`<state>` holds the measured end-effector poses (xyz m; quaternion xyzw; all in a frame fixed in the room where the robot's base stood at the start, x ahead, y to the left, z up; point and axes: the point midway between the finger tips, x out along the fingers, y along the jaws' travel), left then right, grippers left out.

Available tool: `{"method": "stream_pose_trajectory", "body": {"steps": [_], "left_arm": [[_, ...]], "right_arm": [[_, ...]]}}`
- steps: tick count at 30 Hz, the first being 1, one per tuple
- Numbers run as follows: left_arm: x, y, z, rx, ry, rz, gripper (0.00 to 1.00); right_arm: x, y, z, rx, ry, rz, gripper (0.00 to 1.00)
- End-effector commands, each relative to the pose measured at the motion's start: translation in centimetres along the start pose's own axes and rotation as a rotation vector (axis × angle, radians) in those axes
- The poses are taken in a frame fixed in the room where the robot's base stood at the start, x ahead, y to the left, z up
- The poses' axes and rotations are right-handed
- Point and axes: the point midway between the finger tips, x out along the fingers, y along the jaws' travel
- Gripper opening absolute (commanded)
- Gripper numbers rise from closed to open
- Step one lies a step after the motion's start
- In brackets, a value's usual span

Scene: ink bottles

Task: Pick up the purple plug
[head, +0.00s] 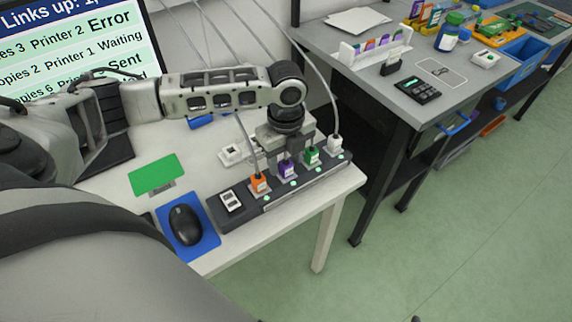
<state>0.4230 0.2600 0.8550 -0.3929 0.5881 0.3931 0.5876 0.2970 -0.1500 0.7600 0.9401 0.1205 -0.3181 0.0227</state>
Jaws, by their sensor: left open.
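The purple plug (287,170) stands upright in the dark socket strip (246,213) on the white desk. My left gripper (288,160) points down right over the purple plug, with its fingers open around or just above its top. The gripper hides the upper part of the plug, and I cannot tell whether the fingers touch it. My right gripper is not in view.
An orange plug (259,183) stands to the left in the strip; a green plug (312,156) and a white plug (335,145) stand to the right. Cables rise close to the gripper. A mouse (185,225) lies on a blue pad in front. A green card (156,174) is at left.

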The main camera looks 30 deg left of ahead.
Motion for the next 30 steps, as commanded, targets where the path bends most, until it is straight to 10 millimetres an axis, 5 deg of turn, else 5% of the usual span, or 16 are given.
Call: {"method": "stream_pose_trajectory", "body": {"steps": [11, 17, 30], "left_arm": [[1.7, 0.0, 0.0, 0.002, -0.001, 0.0, 0.49], [1.7, 0.0, 0.0, 0.001, -0.001, 0.0, 0.05], [1.0, 0.0, 0.0, 0.001, -0.001, -0.003, 0.05]], "right_arm": [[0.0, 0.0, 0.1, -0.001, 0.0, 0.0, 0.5], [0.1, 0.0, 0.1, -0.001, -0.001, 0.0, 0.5], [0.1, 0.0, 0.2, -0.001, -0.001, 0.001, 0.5]]}}
